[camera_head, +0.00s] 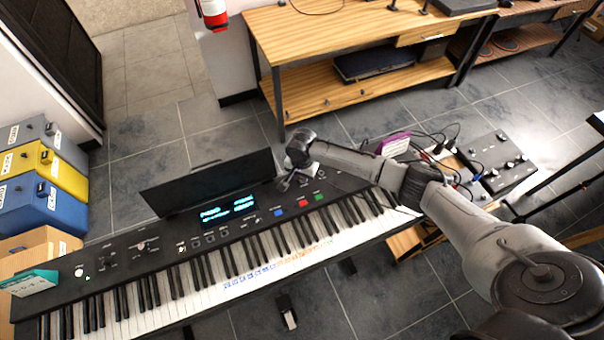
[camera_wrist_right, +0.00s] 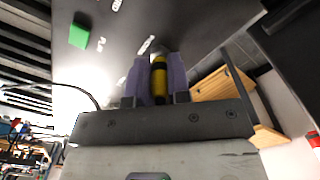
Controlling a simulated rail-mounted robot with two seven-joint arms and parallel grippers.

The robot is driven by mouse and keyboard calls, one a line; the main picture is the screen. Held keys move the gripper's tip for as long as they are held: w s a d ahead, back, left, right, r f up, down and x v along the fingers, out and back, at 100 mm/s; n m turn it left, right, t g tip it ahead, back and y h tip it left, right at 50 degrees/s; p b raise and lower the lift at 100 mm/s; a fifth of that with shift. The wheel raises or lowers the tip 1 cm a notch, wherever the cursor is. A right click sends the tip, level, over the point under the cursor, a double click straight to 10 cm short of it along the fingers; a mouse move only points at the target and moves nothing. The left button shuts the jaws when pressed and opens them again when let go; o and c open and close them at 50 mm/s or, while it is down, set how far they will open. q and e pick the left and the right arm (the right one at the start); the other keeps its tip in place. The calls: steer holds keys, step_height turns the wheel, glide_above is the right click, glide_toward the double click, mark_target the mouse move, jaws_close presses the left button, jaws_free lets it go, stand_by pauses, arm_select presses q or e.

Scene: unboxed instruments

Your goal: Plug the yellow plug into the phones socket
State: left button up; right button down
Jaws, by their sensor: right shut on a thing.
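The black keyboard (camera_head: 160,232) stands in the middle of the head view. My right gripper (camera_head: 284,186) is at its rear panel, right of the lit display. In the right wrist view my right gripper (camera_wrist_right: 158,85) is shut on the yellow plug (camera_wrist_right: 159,75), which lies between the two purple-grey fingers and points toward the dark panel (camera_wrist_right: 125,40). White markings show on this panel, but I cannot tell which one marks the phones socket. The plug's tip and the socket are not clearly visible. My left gripper is not in view.
A dark upright board (camera_head: 205,183) rises behind the keyboard, left of my right gripper. Cables and a black pedal unit (camera_head: 497,160) lie at the right. A wooden bench (camera_head: 330,35) stands behind. Stacked cases (camera_head: 45,170) stand at the left.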

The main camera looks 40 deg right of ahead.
steer(key=shift+f, duration=0.25)
steer(key=c, duration=1)
jaws_free()
step_height(320, 180, up, 14)
steer(key=p, duration=0.1)
steer(key=shift+p, duration=0.35)
